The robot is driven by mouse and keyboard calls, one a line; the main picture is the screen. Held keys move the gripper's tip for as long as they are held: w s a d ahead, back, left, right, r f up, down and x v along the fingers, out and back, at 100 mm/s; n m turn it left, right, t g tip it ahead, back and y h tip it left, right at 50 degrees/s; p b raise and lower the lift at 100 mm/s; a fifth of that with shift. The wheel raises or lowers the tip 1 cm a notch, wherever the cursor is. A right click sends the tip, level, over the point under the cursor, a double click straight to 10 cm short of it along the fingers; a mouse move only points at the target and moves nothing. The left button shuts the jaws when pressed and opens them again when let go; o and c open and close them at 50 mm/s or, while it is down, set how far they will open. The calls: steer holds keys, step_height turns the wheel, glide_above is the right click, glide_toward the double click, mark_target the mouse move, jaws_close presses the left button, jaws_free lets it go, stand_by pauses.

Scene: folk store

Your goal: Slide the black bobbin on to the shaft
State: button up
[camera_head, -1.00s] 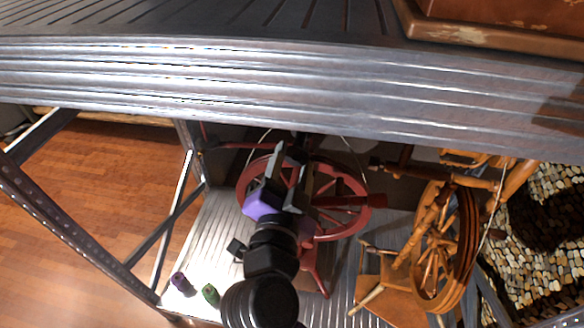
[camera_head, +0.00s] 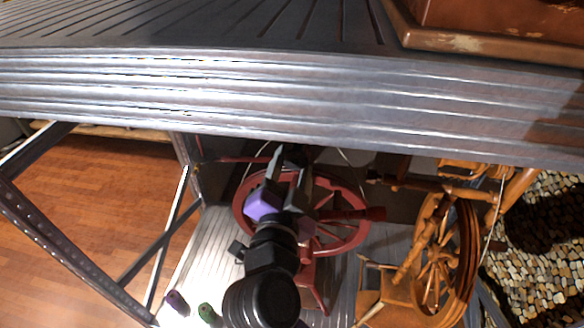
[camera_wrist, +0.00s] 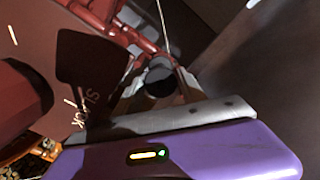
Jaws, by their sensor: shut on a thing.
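My gripper (camera_head: 290,160) reaches under the grey shelf, in front of the dark red spinning wheel (camera_head: 362,222). In the wrist view its fingers (camera_wrist: 158,88) are shut on a dark round thing, seen end-on, which looks like the black bobbin (camera_wrist: 160,81). In the head view the bobbin is hidden by my gripper and wrist. A red turned bar (camera_wrist: 135,38) of the wheel and a thin pale cord (camera_wrist: 163,18) lie just beyond the bobbin. I cannot make out the shaft, or whether the bobbin touches it.
The ridged metal shelf (camera_head: 200,95) hangs low over my arm. A purple bobbin (camera_head: 175,302) and a green bobbin (camera_head: 207,313) stand on the lower shelf at left. A light-wood spinning wheel (camera_head: 440,265) stands close on the right. A dark plate with white letters (camera_wrist: 92,60) shows in the wrist view.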

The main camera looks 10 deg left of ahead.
steer(key=o, duration=1)
steer(key=shift+s, duration=0.15)
steer(key=s+b, duration=0.1)
steer(key=s, duration=0.6)
steer(key=shift+s+a+b, duration=0.1)
steer(key=shift+s+b, duration=0.15)
steer(key=shift+b, duration=0.05)
